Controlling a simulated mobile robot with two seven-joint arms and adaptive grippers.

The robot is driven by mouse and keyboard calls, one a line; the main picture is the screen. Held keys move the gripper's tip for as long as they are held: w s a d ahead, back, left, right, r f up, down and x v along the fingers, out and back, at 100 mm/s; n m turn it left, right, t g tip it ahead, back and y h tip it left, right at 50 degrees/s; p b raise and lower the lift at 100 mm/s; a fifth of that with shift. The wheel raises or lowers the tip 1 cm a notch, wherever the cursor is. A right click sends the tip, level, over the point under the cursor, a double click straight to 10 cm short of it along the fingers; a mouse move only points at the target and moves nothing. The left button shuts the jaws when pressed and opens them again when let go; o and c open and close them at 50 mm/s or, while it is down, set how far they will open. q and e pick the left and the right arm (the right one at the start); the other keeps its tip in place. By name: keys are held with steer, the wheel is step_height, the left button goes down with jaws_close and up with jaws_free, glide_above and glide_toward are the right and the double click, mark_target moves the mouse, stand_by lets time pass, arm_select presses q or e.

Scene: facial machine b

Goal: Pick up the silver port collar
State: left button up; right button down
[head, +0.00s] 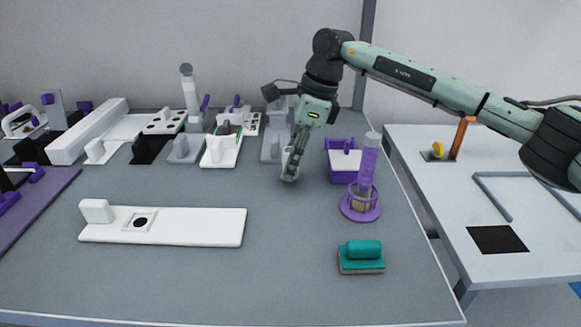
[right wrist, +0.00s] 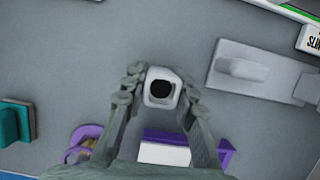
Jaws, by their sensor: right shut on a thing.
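The silver port collar (right wrist: 158,101) is a small pale squarish ring with a round dark opening. In the right wrist view it sits between the two fingers of my right gripper (right wrist: 159,97), which is shut on it. In the head view my right gripper (head: 290,172) points down over the grey table, left of the purple bin. My left gripper is not in view.
A white plate (head: 200,229) with a square opening lies front left. A purple bin (head: 342,175), a purple cylinder (head: 368,164) on a ring stand and a teal-topped block (head: 361,257) stand to the right. Several fixtures crowd the back. The table's middle front is clear.

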steer(key=shift+r+p, duration=1.5)
steer(key=shift+r, duration=1.65)
